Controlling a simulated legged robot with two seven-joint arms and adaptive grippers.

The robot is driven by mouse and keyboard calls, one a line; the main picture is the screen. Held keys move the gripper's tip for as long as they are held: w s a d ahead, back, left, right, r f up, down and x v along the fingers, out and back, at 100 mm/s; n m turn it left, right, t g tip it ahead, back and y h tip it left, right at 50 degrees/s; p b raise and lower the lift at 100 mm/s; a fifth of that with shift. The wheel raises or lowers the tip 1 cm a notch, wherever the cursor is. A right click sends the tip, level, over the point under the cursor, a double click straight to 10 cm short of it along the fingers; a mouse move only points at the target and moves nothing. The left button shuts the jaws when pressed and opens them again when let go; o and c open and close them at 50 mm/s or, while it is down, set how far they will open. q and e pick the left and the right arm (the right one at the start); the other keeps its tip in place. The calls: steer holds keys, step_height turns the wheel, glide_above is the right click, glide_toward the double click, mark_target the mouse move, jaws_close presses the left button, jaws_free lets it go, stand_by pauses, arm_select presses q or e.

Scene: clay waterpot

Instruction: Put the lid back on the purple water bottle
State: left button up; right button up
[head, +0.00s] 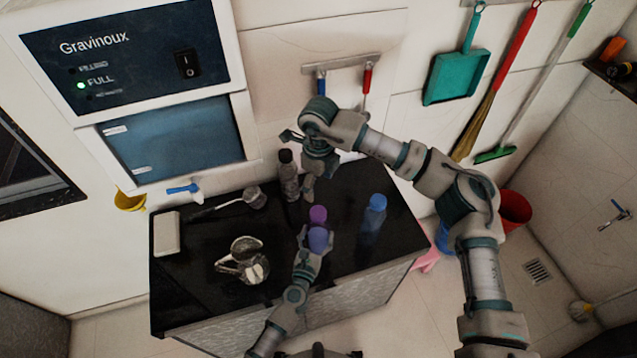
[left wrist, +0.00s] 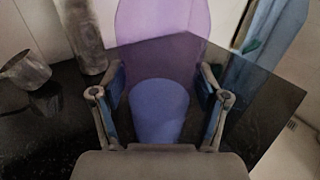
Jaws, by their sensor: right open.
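The purple water bottle (head: 319,240) stands near the middle of the black counter, with a bluish-violet lower part. A darker purple piece (head: 318,214) shows directly above it in the head view; I cannot tell whether this is the lid or whether it is seated. My left gripper (head: 312,258) reaches from the front, its fingers on both sides of the bottle. In the left wrist view, the bottle's pale purple upper part (left wrist: 165,20) rises beyond the fingers. A violet part (left wrist: 158,112) shows between them. My right gripper (head: 308,190) is open, just behind the purple piece.
A blue bottle (head: 375,215) stands to the right. A dark bottle (head: 288,175) stands close to my right gripper. The front right counter is clear.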

arm_select(q)
steer(key=o, duration=0.3)
steer(key=v, duration=1.2)
